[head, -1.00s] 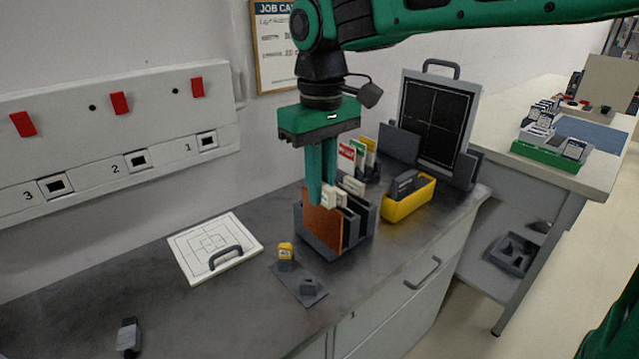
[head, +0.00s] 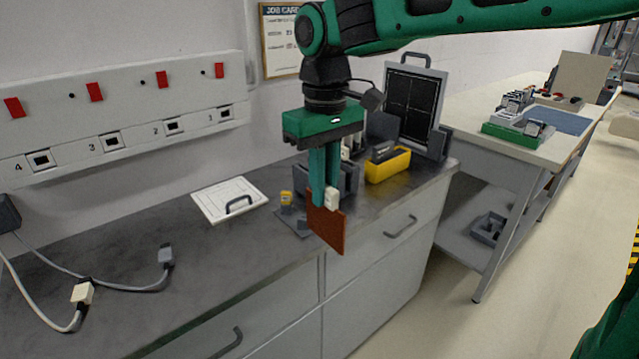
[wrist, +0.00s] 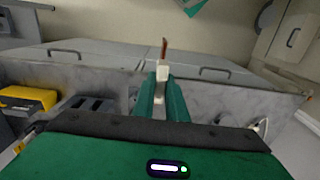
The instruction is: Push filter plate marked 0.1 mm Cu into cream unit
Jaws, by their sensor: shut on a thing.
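My gripper (head: 325,200) is shut on the white tab (head: 331,198) of a copper-coloured filter plate (head: 327,229). The plate hangs upright below the fingers, in front of the bench edge and clear of the rack. In the wrist view, the plate (wrist: 164,48) shows thin and edge-on beyond the white tab (wrist: 162,73) between the green fingers. Any marking on the tab is too small to read. The dark grey rack (head: 351,182) stands behind the plate, partly hidden by my gripper. I cannot tell which thing in view is the cream unit.
A yellow bin (head: 388,168) and a framed black panel (head: 412,105) stand behind on the bench. A white board with handle (head: 229,199) lies left. Cables with plugs (head: 82,292) lie at far left. A pale wall panel (head: 120,105) has numbered sockets. Floor at right is open.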

